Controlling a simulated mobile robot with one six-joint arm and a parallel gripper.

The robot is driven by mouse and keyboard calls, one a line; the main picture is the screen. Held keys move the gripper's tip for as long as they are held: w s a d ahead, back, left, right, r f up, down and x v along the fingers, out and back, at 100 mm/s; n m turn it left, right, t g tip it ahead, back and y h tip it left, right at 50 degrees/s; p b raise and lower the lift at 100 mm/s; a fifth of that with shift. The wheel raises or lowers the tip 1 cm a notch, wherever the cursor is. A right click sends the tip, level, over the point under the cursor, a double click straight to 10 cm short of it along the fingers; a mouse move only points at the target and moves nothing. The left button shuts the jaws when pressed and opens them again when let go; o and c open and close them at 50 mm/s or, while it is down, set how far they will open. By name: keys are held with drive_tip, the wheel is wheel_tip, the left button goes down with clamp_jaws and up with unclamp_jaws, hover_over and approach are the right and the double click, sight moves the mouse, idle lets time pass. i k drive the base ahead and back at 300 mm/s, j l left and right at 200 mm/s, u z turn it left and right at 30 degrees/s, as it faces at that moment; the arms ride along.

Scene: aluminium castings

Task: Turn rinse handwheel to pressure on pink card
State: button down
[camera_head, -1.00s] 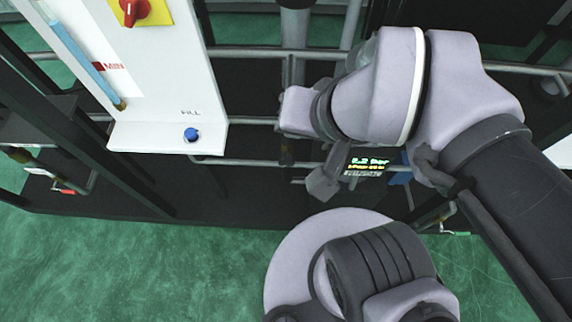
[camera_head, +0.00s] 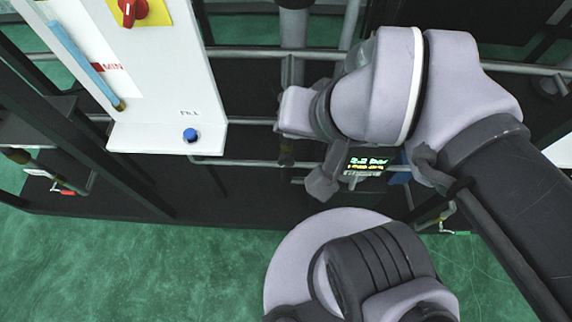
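A small dark display (camera_head: 367,162) with green digits and a smaller yellow line shows beside my arm's wrist. Its green line seems to end in "bar", but the digits are blurred. My arm covers the area around the display. I cannot make out the rinse handwheel or the pink card. My gripper is mostly hidden behind my wrist. A small pale grey piece left of the display may be part of it, and its fingers cannot be made out.
A white panel (camera_head: 165,70) at upper left carries a red rotary switch (camera_head: 131,10) on yellow, a blue tube (camera_head: 82,60) and a blue button (camera_head: 190,135). Pipes and dark frame bars run behind. A red-handled valve (camera_head: 67,192) is at far left. Green floor (camera_head: 150,270) is open in front.

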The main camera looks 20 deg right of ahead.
sight(285, 160)
drive_tip(key=k+l+z, duration=0.15)
drive_tip(key=k+l, duration=0.8)
